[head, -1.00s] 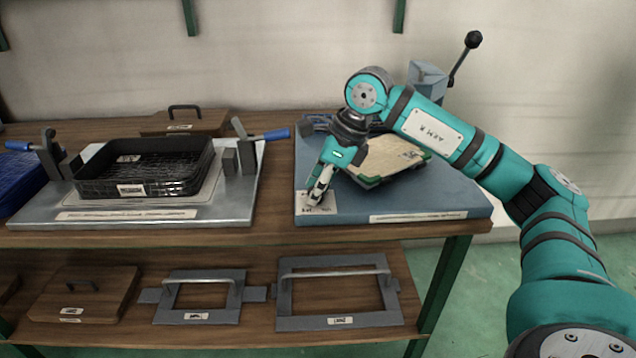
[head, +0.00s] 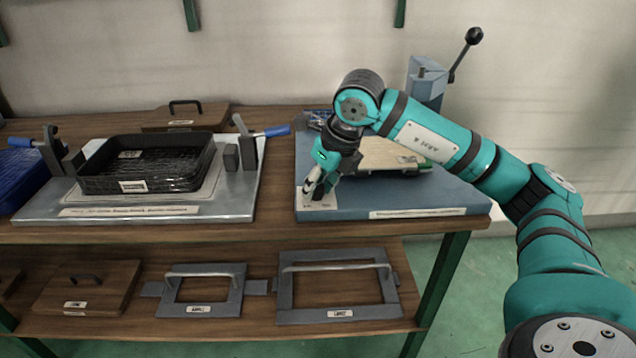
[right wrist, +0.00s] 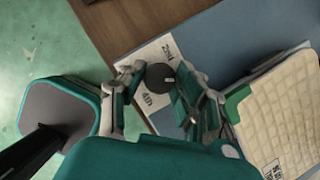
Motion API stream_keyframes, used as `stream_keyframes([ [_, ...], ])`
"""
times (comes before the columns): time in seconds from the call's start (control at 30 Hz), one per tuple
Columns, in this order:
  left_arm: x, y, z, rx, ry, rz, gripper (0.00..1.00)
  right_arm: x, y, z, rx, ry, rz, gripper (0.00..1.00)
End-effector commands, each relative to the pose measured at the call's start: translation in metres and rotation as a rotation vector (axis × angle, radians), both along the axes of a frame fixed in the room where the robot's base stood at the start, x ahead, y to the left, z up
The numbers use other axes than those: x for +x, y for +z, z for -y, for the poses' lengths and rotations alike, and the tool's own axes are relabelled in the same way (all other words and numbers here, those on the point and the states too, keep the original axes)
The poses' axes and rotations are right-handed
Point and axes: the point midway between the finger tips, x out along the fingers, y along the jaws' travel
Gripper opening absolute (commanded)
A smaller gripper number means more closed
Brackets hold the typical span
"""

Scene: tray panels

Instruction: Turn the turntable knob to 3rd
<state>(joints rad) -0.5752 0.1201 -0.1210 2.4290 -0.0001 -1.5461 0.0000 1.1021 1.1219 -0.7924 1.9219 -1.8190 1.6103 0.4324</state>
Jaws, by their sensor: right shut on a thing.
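The knob (right wrist: 160,76) is a small dark disc with a light mark, on a white label plate (right wrist: 150,55). The plate's "2nd" and "4th" marks show; the rest is hidden by my fingers. My right gripper (right wrist: 158,82) points down at the plate's front-left corner, with its fingers on both sides of the knob, shut on it. In the head view, the right gripper (head: 313,192) hides the knob. My left gripper is out of view.
A black basket (head: 150,165) sits in a metal fixture (head: 240,200) with clamps on the left. A blue lever post (head: 427,80) stands behind the plate. Handled frames (head: 335,290) and a wooden lid (head: 85,285) lie on the lower shelf.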

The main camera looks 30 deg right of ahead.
Motion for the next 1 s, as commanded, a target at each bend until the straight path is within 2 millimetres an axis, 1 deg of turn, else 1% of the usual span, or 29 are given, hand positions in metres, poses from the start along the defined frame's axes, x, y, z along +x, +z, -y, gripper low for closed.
stream_keyframes([
  [0.33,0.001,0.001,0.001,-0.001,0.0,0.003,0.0,0.001,0.001,0.001,-0.001,-0.004,0.003,0.0],
  [0.37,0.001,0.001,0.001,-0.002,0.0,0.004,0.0,0.001,0.001,0.001,-0.001,-0.004,0.003,0.35],
  [0.5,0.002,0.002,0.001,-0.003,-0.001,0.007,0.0,0.0,0.001,0.001,-0.001,-0.003,0.002,0.53],
  [0.53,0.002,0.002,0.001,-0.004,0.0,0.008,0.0,0.0,0.001,0.001,-0.001,-0.003,0.002,0.54],
  [0.73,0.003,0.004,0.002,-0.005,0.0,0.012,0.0,0.0,0.0,0.0,0.0,-0.002,0.001,0.54],
  [0.83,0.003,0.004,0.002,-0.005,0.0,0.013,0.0,-0.001,0.003,0.0,0.0,-0.002,0.002,0.54],
  [0.93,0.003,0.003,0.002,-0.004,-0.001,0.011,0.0,-0.004,0.013,0.001,0.001,-0.002,0.003,0.54],
  [1.0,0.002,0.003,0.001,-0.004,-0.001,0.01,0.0,-0.009,0.024,0.003,0.0,-0.002,0.006,0.54],
])
